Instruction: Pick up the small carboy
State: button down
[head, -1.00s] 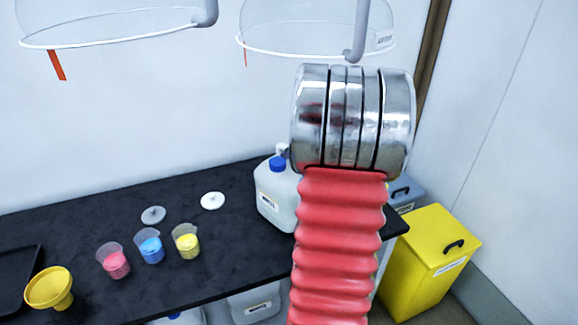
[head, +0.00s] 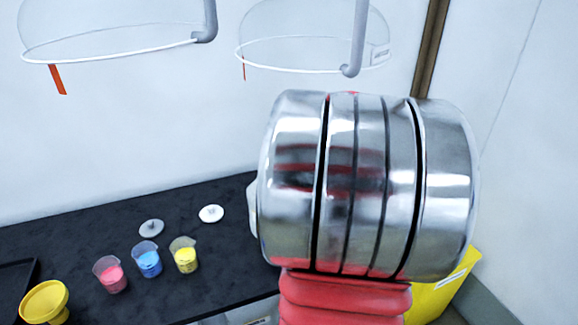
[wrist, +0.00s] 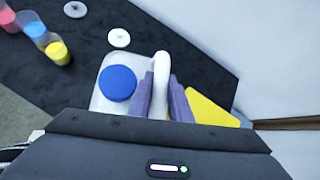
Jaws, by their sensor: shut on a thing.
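The small carboy (wrist: 104,103) is a whitish container with a blue cap (wrist: 117,83) and a pale looped handle (wrist: 160,66). In the wrist view it is right in front of my gripper (wrist: 159,92), whose purple-grey fingers are shut on the handle. In the head view my silver and red arm hides nearly all of the carboy; only a sliver of its left edge (head: 252,209) shows. Whether its base touches the black bench (head: 110,220) cannot be seen.
Beakers of pink (head: 111,275), blue (head: 148,260) and yellow (head: 184,255) stand left on the bench, near two round discs and a yellow funnel (head: 45,302). A yellow bin (head: 432,298) stands at the right. Clear hoods (head: 310,35) hang above.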

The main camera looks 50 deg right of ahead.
jog(key=shift+s+a+r, duration=0.45)
jog(key=shift+a, duration=0.2)
jog(key=shift+s+a+r, duration=0.45)
jog(key=shift+a+r, duration=0.05)
jog(key=shift+a, duration=0.2)
jog(key=shift+s+a+r, duration=0.45)
jog(key=shift+a, duration=0.2)
